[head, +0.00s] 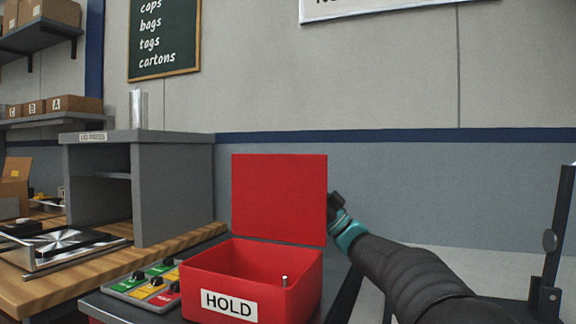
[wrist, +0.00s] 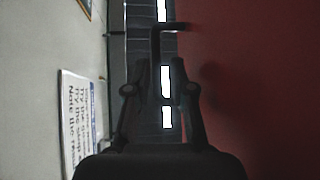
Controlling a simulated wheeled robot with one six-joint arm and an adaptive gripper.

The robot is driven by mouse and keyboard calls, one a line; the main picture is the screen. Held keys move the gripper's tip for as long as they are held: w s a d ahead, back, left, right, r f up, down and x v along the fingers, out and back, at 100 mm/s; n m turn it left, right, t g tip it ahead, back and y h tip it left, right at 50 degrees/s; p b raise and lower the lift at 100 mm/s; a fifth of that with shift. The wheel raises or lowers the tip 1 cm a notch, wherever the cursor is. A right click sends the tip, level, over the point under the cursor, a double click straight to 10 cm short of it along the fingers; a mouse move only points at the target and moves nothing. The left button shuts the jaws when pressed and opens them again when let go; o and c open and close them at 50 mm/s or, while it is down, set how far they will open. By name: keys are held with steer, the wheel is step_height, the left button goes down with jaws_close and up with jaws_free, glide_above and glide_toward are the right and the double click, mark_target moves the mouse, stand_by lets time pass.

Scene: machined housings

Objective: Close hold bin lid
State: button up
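The red hold bin (head: 251,295) sits on a dark surface, with a white HOLD label on its front. Its flat red lid (head: 279,198) stands upright at the back, so the bin is open. The red lid (wrist: 250,90) fills the right side there.
A panel with coloured switches (head: 152,284) lies left of the bin. A grey shelf unit (head: 140,185) stands on the wooden bench (head: 60,288) behind it. A dark upright stand (head: 552,245) is at the far right. The wall behind the lid is bare.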

mark_target(282, 168)
steer(key=shift+p+x, duration=0.35)
steer(key=shift+x, duration=1.55)
jaws_close()
